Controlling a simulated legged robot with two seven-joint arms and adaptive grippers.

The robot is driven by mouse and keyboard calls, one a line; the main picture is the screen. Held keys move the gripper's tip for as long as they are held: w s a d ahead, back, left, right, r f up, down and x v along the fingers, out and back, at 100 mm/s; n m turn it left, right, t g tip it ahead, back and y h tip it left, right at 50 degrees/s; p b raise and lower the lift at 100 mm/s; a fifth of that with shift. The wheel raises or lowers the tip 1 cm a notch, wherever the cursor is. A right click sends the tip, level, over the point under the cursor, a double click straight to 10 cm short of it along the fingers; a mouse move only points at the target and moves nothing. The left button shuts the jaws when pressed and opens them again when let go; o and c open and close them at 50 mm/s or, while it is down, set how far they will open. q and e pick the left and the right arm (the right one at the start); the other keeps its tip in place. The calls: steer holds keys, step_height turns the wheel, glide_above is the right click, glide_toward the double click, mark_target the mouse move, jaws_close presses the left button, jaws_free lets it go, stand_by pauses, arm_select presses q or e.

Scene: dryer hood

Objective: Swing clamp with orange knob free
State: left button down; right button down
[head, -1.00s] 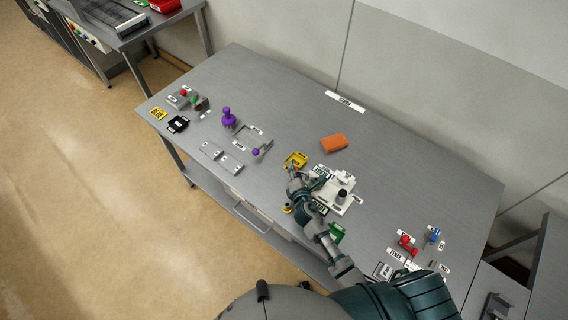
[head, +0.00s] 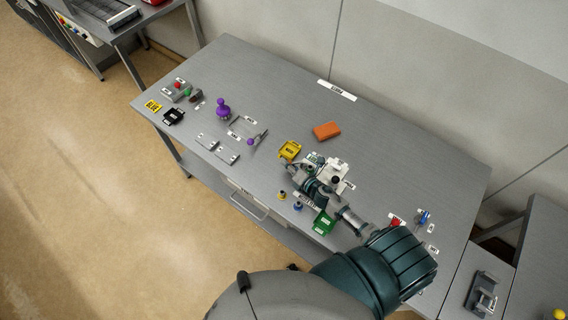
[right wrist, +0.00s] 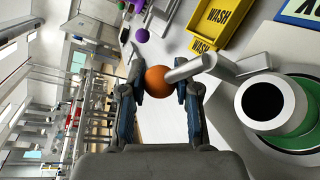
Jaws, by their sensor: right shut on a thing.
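The orange knob (right wrist: 157,80) is a ball on the end of a grey clamp arm (right wrist: 205,67) in the right wrist view. My right gripper (right wrist: 160,84) is shut on the knob, one finger on either side. In the head view my right gripper (head: 293,172) is at the left side of the white fixture plate (head: 338,170), just in front of the yellow tray (head: 289,150). The knob is too small and covered to make out there. The clamp's pivot cannot be made out clearly. My left gripper is not in view.
A dark-topped cylinder (right wrist: 263,101) on a green ring stands close to the clamp arm. A green bin (head: 323,223) is beside my right forearm.

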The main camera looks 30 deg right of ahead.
steer(key=shift+d+f, duration=0.1)
steer(key=c, duration=0.8)
jaws_free()
steer(key=v, duration=1.2)
steer(key=shift+d, duration=0.15)
